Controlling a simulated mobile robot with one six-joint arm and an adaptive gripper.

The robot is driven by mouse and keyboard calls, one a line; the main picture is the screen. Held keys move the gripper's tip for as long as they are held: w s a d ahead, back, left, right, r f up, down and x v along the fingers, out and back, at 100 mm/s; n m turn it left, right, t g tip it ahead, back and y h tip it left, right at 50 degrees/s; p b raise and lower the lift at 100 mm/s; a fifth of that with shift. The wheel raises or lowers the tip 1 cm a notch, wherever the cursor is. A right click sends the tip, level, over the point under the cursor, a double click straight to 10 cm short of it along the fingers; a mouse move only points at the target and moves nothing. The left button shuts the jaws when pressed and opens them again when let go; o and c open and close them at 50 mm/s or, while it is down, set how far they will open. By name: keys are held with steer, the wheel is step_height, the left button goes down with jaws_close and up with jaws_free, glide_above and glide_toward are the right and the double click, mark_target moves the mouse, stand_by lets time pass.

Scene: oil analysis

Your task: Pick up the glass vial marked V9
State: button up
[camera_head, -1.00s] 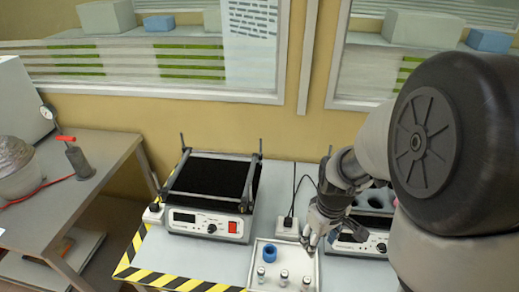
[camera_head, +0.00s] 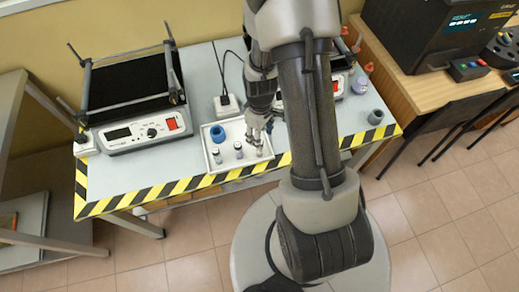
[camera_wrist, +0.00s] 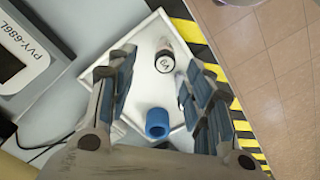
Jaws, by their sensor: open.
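A small vial with a white round cap (camera_wrist: 165,62) stands in the white tray (camera_wrist: 148,38); the cap's mark appears to read V9, seen turned. My gripper (camera_wrist: 160,70) is open and empty above the tray, with the marked cap between its fingertips in the picture, apart from both. A second vial lies partly hidden behind the right finger in the wrist view. In the head view my gripper (camera_head: 260,130) is over the tray's right side. Two vials, one on the left (camera_head: 216,155) and one in the middle (camera_head: 238,150), show there; my gripper partly covers the right side.
A blue ring-shaped piece (camera_head: 217,133) sits in the tray, also seen in the wrist view (camera_wrist: 158,124). A shaker device (camera_head: 135,110) stands left of the tray. Yellow-black tape (camera_head: 150,193) marks the front edge.

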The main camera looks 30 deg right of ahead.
steer(key=f, duration=0.2)
steer(key=f+b, duration=0.1)
steer(key=f, duration=0.1)
steer(key=f+b, duration=0.1)
steer(key=shift+s+a+f, duration=0.2)
steer(key=shift+a+f, duration=0.05)
steer(key=shift+f, duration=0.15)
steer(key=shift+r, duration=0.1)
steer(key=shift+c, duration=0.4)
jaws_close()
